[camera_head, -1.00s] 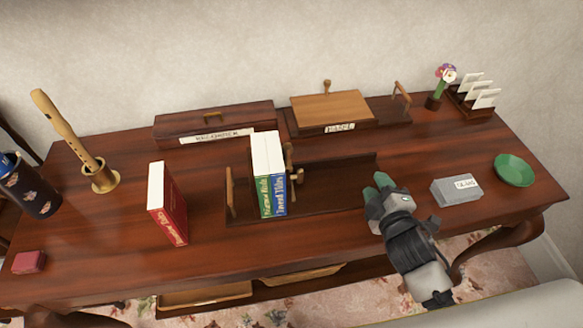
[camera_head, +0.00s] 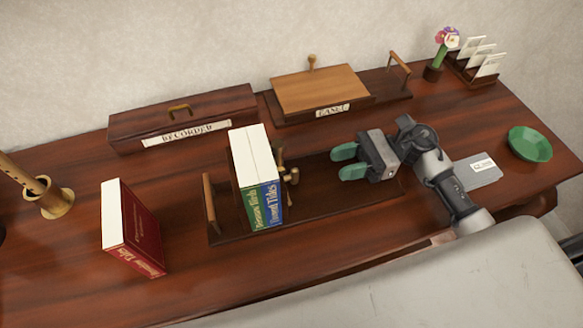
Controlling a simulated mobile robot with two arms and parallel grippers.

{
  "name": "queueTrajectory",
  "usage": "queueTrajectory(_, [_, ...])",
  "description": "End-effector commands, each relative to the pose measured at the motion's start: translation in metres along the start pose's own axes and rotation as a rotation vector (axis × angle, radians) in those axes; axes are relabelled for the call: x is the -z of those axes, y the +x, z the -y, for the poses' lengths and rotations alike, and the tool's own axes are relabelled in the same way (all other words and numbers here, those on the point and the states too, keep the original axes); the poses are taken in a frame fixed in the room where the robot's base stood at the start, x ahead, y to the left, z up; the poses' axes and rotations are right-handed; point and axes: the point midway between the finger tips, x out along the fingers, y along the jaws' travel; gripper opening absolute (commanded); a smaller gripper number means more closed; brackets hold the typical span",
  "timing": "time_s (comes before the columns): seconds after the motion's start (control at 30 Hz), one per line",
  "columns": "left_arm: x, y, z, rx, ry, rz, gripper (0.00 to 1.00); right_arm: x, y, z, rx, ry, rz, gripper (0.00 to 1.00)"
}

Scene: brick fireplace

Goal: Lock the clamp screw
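The brass clamp screw (camera_head: 291,176) sits on a wooden book holder (camera_head: 330,195), just right of two upright books. The green book (camera_head: 254,206) and the blue book (camera_head: 271,203) stand side by side in the holder, left of the screw. My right gripper (camera_head: 346,162) is over the right part of the holder, to the right of the screw and apart from it. Its two green-tipped fingers point left, with a gap between them and nothing held. My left gripper is not in view.
A red book (camera_head: 133,230) stands at the left. Behind are a box labelled RECORDER (camera_head: 182,117) and a wooden easel (camera_head: 322,90). A green dish (camera_head: 530,144), a grey box (camera_head: 476,172), a flower vase (camera_head: 433,73) and a card rack (camera_head: 474,68) are at the right.

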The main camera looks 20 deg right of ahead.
Motion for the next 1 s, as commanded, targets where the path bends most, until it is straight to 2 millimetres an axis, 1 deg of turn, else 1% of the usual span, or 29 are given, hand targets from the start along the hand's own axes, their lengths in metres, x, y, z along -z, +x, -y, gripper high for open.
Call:
queueTrajectory(0.17, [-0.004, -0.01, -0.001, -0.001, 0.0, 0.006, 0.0, -0.004, 0.025, -0.001, -0.004, -0.001, 0.006, 0.38])
queueTrajectory(0.4, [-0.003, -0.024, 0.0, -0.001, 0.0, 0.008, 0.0, -0.005, 0.071, 0.0, -0.002, 0.001, 0.008, 0.38])
queueTrajectory(0.5, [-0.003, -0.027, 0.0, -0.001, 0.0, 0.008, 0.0, -0.004, 0.087, -0.001, -0.002, 0.002, 0.008, 0.38])
queueTrajectory(0.6, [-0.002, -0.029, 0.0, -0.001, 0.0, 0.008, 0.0, -0.003, 0.098, -0.001, -0.001, 0.003, 0.006, 0.38])
queueTrajectory(0.77, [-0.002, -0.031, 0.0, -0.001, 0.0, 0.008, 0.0, -0.002, 0.105, 0.0, 0.0, 0.002, 0.004, 0.38])
queueTrajectory(1.0, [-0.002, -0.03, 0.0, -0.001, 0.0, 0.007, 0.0, -0.001, 0.106, -0.001, 0.0, 0.003, 0.004, 0.38])
